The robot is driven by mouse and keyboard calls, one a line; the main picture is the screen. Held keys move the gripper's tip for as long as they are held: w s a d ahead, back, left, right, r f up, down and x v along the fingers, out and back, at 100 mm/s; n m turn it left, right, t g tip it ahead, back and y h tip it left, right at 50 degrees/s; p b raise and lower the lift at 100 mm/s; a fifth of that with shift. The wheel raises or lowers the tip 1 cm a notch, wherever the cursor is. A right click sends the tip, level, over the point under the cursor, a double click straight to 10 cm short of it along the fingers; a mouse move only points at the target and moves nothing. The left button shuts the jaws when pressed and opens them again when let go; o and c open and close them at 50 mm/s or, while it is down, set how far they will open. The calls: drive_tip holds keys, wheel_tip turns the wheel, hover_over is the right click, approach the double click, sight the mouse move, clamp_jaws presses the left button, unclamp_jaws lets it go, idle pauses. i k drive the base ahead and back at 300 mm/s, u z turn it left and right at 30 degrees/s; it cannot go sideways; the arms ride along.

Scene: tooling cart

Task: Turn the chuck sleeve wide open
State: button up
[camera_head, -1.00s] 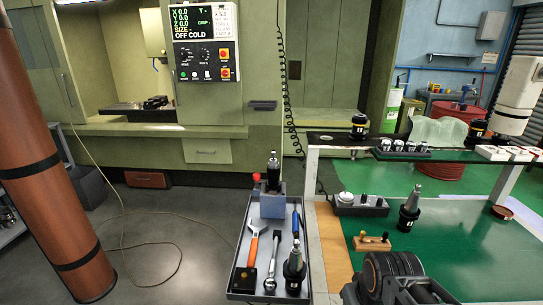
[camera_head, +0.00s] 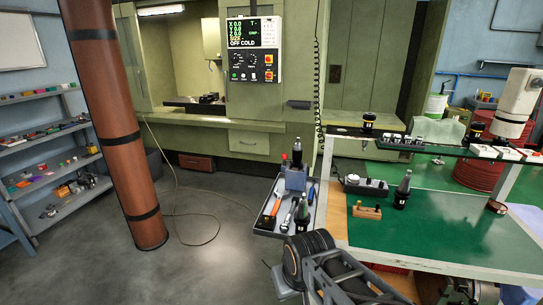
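No gripper fingers show; only what look like my dark arm links (camera_head: 335,272) cross the bottom of the view. A black tool holder (camera_head: 297,158) stands upright in a blue-grey block (camera_head: 296,181) at the back of the grey tray (camera_head: 268,226). A second dark holder (camera_head: 301,215) stands near the tray's front right. A third holder with a grey tapered top (camera_head: 403,190) stands upright on the green table top (camera_head: 450,232). I cannot tell which one carries the chuck sleeve, nor how far any sleeve is turned.
An orange-handled wrench (camera_head: 272,206) lies in the tray. A wooden block with pegs (camera_head: 366,211) and a grey block (camera_head: 366,187) are on the table. A raised rack (camera_head: 455,151) spans its back. A brown column (camera_head: 125,130) stands left; open floor (camera_head: 205,265) lies between.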

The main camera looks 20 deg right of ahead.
sight(297, 153)
drive_tip(key=u, duration=0.6)
drive_tip(key=i, duration=1.05)
drive_tip(key=u, duration=0.45)
drive_tip(key=i, duration=1.1)
drive_tip(key=z, duration=0.95)
drive_tip(key=i, duration=0.85)
drive_tip(key=z, duration=1)
drive_tip(key=i, duration=0.25)
drive_tip(key=z, duration=0.2)
